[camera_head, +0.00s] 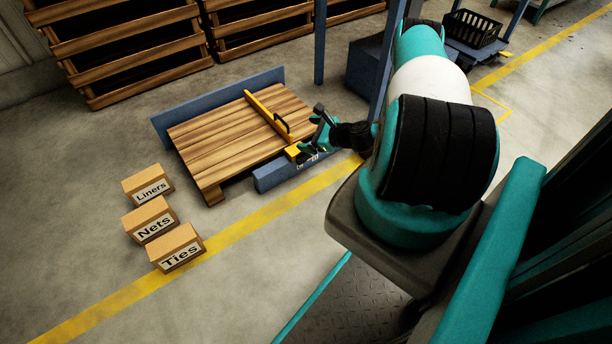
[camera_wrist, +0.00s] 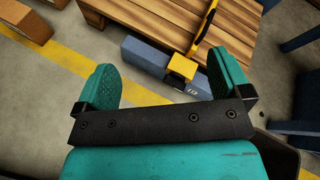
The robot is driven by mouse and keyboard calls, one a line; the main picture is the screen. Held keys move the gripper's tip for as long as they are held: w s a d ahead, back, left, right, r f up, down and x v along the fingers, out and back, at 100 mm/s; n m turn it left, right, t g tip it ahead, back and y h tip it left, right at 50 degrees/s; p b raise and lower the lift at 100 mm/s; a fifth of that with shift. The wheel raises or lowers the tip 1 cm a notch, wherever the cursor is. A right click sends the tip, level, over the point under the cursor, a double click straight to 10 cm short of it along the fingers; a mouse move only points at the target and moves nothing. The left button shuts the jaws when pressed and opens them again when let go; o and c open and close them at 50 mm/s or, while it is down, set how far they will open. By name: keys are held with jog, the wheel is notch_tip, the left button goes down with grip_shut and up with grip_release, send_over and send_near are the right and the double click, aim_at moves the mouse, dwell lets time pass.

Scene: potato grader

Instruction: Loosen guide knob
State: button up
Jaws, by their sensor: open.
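The yellow guide bar (camera_head: 263,108) lies across a wooden slatted deck, with a black handle (camera_head: 282,126) on it. Its yellow end block (camera_head: 293,152) sits at the blue side rail (camera_head: 272,177). In the wrist view the end block (camera_wrist: 183,67) shows between the teal fingers, nearer the right one. My gripper (camera_head: 314,134) is at this end of the guide. In the wrist view my gripper (camera_wrist: 166,78) is open, with its fingers wide apart and nothing held.
A blue back board (camera_head: 215,105) edges the deck's far side. Boxes marked Liners (camera_head: 146,178), Nets (camera_head: 148,212) and Ties (camera_head: 172,240) stand on the floor at left. Wooden crates (camera_head: 130,45) stand behind. A blue post (camera_head: 320,40) rises behind the deck.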

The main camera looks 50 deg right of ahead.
jog(key=s+d+f+m+h+b, duration=0.15)
jog(key=s+f+m, duration=0.25)
jog(key=f, duration=0.4)
jog(key=s+d+f+m+h+b, duration=0.1)
jog(key=s+f+m+h+b, duration=0.25)
jog(key=f, duration=0.45)
jog(key=b, duration=0.8)
send_near(305, 159)
jog(key=shift+m, duration=0.45)
jog(key=x, duration=0.8)
jog(key=shift+w+f, duration=0.15)
jog(key=shift+f, duration=0.05)
jog(key=shift+w+d, duration=0.15)
jog(key=shift+w, duration=0.35)
jog(key=c, duration=0.9)
